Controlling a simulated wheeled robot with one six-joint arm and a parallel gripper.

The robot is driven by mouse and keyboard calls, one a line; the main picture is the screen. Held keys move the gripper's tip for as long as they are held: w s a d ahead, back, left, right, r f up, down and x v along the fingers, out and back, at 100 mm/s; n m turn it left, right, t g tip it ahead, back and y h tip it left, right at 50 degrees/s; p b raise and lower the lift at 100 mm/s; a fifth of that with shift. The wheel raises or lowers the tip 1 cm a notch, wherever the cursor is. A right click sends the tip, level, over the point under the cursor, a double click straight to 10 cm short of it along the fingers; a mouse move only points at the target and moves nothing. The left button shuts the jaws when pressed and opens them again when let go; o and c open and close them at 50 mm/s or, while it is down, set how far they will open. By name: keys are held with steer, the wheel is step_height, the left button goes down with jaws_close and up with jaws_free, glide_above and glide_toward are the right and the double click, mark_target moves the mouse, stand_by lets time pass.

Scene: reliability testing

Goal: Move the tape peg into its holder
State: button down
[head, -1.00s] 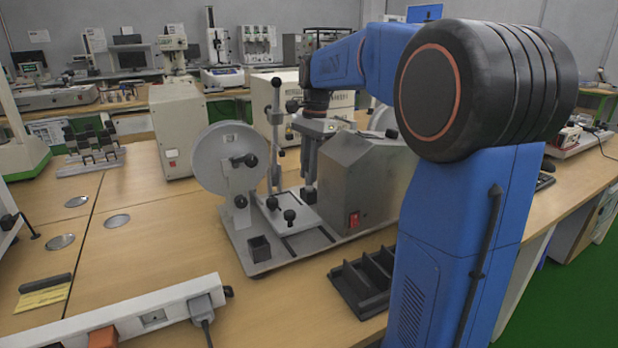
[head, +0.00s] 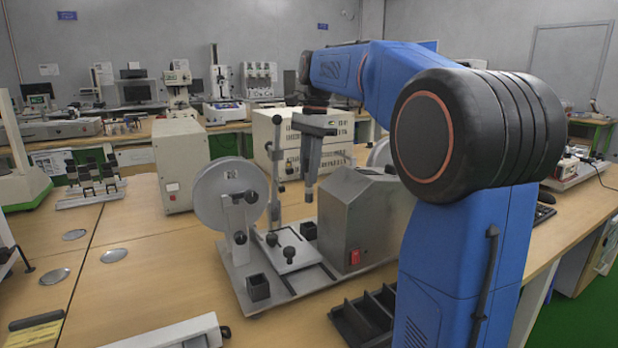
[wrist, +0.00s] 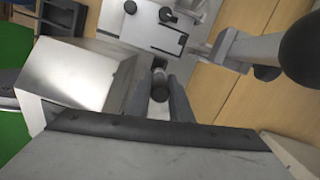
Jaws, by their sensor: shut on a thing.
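My gripper (head: 310,188) is raised above the test machine, pointing down. In the wrist view its two fingers (wrist: 159,98) are shut on a small dark and grey cylinder, the tape peg (wrist: 158,84). A second black square cup (head: 258,288) stands at the front left corner of the base. Either cup may be the holder; I cannot tell which.
A grey disc wheel (head: 222,197) and posts with black knobs (head: 251,197) stand left of my gripper. The grey metal housing (head: 372,215) is close on the right. A black compartment tray (head: 362,318) lies in front.

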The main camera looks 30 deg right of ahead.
mark_target(308, 202)
steer(key=shift+f, duration=0.15)
steer(key=shift+f, duration=2.65)
steer(key=shift+r, duration=0.1)
